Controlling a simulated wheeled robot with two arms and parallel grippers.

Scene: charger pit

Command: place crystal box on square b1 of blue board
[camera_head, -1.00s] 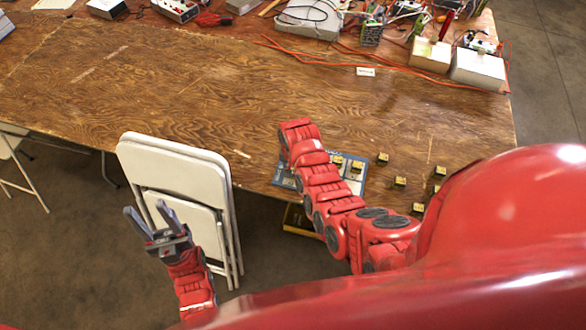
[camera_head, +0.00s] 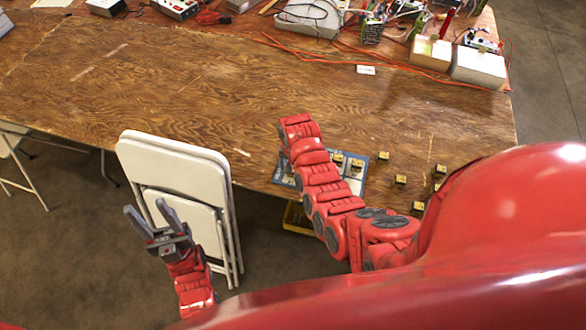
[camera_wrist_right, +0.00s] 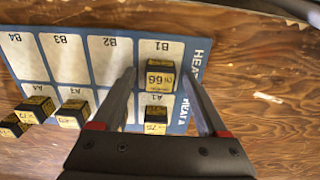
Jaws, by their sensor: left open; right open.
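The blue board (camera_wrist_right: 195,70) with white labelled squares lies on the table in the right wrist view; its edge also shows beside my right arm in the head view (camera_head: 358,184). A small black box with a yellow label reading 66 (camera_wrist_right: 159,79) sits on square B1 (camera_wrist_right: 161,51). My right gripper (camera_wrist_right: 158,74) is open, with one finger on each side of this box and visible gaps beside it. Another such box (camera_wrist_right: 155,117) stands on square A1, partly hidden by my gripper. My left gripper (camera_head: 152,216) is open and empty, away from the table by the folding chair.
More small boxes stand on the board's left part (camera_wrist_right: 72,114) and on the table right of the board (camera_head: 400,180). A white folding chair (camera_head: 175,160) leans at the table's front edge. Electronics and orange cables (camera_head: 340,50) crowd the back; the table's middle is clear.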

